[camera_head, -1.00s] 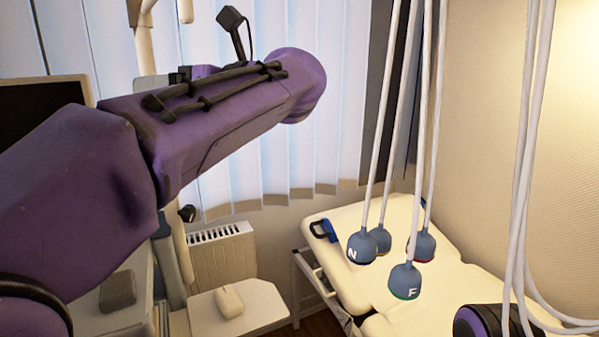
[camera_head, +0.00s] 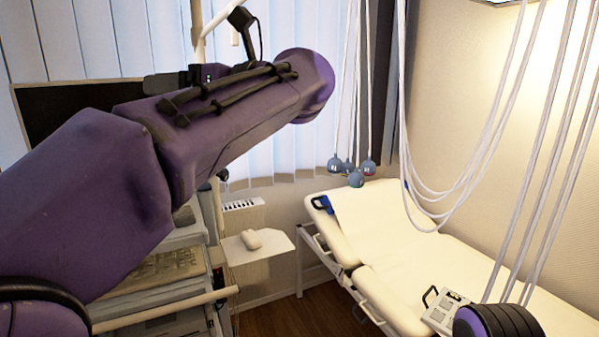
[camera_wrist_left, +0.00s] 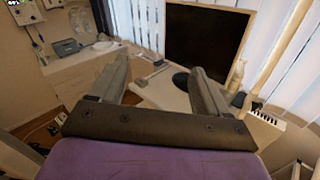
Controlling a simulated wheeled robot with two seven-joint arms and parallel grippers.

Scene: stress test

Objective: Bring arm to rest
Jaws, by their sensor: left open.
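My left arm (camera_head: 215,120), purple, comes in from the left in the head view, bent at the elbow and raised in front of the window blinds. My left gripper (camera_wrist_left: 158,82) shows in the left wrist view with its two grey fingers wide apart and nothing between them. In the head view, a dark grey part of the gripper (camera_head: 163,83) shows above the forearm, mostly hidden by it. A purple and black part of my right arm (camera_head: 490,321) shows at the bottom right; its gripper is out of view.
A black monitor (camera_wrist_left: 207,40) stands beyond the left fingers. A cream treatment couch (camera_head: 400,285) fills the right. Blue-grey bulbs (camera_head: 356,179) hang on white cords above its far end. A small white shelf (camera_head: 258,246) and a cart with a keyboard (camera_head: 155,272) are beside it. Floor shows between.

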